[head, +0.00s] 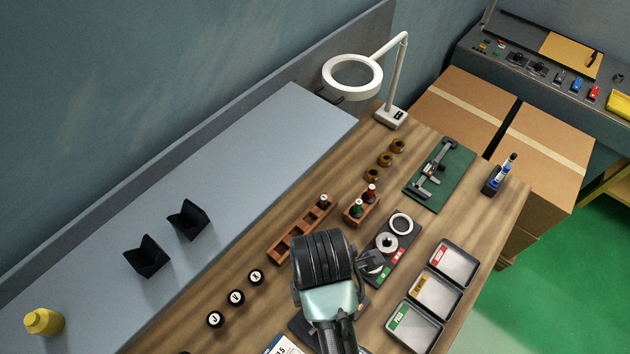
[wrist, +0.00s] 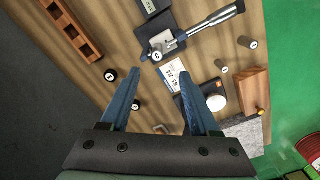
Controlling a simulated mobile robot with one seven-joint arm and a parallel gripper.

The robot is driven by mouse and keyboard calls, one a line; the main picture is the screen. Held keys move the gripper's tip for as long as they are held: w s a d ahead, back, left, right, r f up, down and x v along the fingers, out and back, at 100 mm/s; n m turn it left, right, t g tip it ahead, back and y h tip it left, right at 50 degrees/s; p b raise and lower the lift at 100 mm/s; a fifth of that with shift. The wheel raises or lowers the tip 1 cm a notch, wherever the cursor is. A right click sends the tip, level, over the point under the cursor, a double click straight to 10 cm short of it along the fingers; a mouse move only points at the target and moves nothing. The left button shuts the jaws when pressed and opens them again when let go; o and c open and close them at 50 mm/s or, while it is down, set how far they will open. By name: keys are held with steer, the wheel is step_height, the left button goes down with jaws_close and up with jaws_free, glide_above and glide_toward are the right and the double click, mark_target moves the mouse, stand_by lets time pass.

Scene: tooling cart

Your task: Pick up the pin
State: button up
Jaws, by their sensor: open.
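Several short black pins with white lettered tops stand on the wooden bench. In the head view, three form a row left of my arm: a near pin (head: 215,319), a middle pin (head: 236,297) and a far pin (head: 256,277). The wrist view shows one dark pin (wrist: 110,75) beside the left finger and another (wrist: 135,104) by that finger's inner side. I cannot tell which pin the task means. My gripper (wrist: 160,76) is open above the bench, with nothing visible held between its blue fingers. In the head view my arm hides the fingertips.
A slotted wooden rack (wrist: 72,28) is at upper left in the wrist view. Three labelled trays (head: 434,295) stand right of my arm.

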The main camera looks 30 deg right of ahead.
step_height(320, 180, down, 4)
steer(key=shift+r+b, duration=0.15)
steer(key=shift+b, duration=0.8)
steer(key=shift+w+f+p, duration=0.1)
steer(key=shift+f+p, duration=0.9)
steer(key=shift+f, duration=0.45)
steer(key=shift+w+f+p, duration=0.1)
steer(key=shift+f+p, duration=0.35)
steer(key=shift+f, duration=1.6)
jaws_close()
